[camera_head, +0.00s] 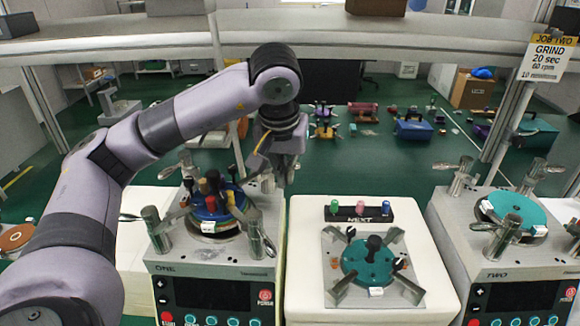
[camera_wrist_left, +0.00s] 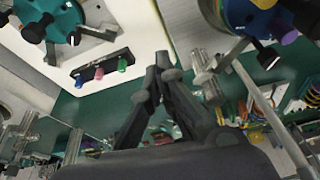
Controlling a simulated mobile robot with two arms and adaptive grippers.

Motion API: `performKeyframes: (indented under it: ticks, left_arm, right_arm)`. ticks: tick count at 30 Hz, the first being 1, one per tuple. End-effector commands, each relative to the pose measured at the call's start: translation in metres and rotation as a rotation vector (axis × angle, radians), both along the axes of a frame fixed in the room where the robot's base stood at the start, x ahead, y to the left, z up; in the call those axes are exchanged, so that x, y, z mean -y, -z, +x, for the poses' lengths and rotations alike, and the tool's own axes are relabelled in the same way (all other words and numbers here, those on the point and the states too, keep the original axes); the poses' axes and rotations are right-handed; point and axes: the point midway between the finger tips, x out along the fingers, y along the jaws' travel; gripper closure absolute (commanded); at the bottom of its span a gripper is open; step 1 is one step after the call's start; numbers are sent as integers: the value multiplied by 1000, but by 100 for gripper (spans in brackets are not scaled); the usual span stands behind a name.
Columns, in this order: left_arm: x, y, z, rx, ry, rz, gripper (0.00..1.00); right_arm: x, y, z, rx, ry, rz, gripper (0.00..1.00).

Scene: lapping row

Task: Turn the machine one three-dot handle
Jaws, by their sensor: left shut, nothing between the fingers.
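Machine one (camera_head: 212,262) stands left of centre in the head view. On it is a blue round plate (camera_head: 208,213) with coloured knobs on top, ringed by metal posts with levers, including a front left post (camera_head: 156,230) and a front right post (camera_head: 257,238). Dot marks on the handles are too small to read. My left gripper (camera_head: 284,180) is at the plate's back right side, pointing down, its tips hard to make out. In the left wrist view the fingers (camera_wrist_left: 163,66) are together and empty, apart from a nearby metal post and lever (camera_wrist_left: 204,72). My right gripper is out of view.
A white stand (camera_head: 310,300) holds a teal plate (camera_head: 368,262) with clamp arms and a black NEXT rack (camera_head: 385,212) of coloured pegs. Machine two (camera_head: 500,255) is at the right. A grey shelf (camera_head: 400,45) crosses above, with a job sign (camera_head: 545,58).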

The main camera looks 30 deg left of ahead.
Motion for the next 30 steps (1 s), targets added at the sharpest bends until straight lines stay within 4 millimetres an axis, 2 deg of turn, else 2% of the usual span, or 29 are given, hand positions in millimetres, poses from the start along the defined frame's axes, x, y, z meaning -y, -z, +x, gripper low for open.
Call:
performKeyframes:
  ticks: [2,6,10,23,30]
  left_arm:
    - [-3,12,4,-3,-3,1,100]
    - [-11,12,25,-2,-3,-1,100]
    - [-15,15,35,0,-2,-1,100]
    - [-17,18,40,2,-2,-1,100]
    - [-19,21,59,3,-3,-1,100]
  right_arm:
    - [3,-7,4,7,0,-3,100]
    - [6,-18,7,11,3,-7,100]
    - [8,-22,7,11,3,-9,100]
    - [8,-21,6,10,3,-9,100]
    - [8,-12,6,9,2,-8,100]
